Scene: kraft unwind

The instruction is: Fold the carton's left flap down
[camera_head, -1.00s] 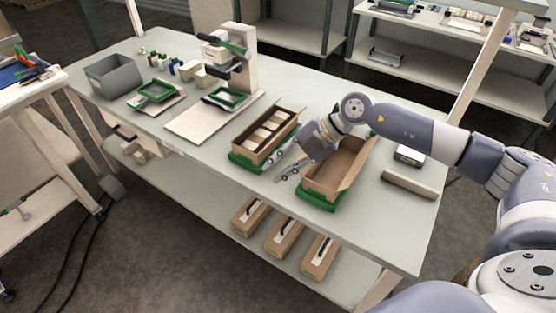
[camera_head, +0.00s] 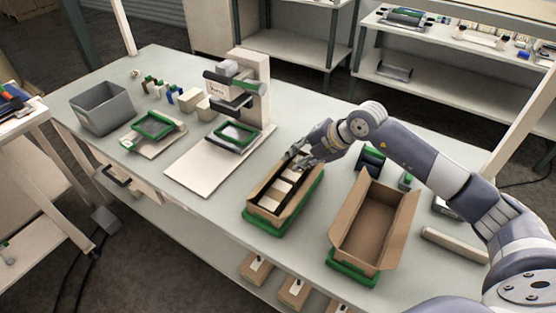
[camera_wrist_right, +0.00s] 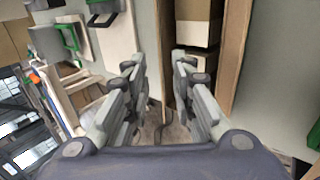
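A brown carton (camera_head: 256,208) on a green base holds pale packs in a row. A second brown carton (camera_head: 347,262) stands open and empty to its right, on another green base, with side panels raised. My right gripper (camera_head: 297,157) is over the far end of the filled carton. In the right wrist view, the gripper's fingers (camera_wrist_right: 160,83) are apart and empty, with the filled carton's thin left wall or flap (camera_wrist_right: 165,48) between them in the picture. Whether they touch it I cannot tell. My left gripper is not in view.
A press-like machine (camera_head: 252,85) with a pale board stands left of the cartons. A grey bin (camera_head: 102,108) and small parts are farther left. A dark roller device (camera_head: 371,160) is behind the empty carton, and a tan bar (camera_head: 455,245) lies at right.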

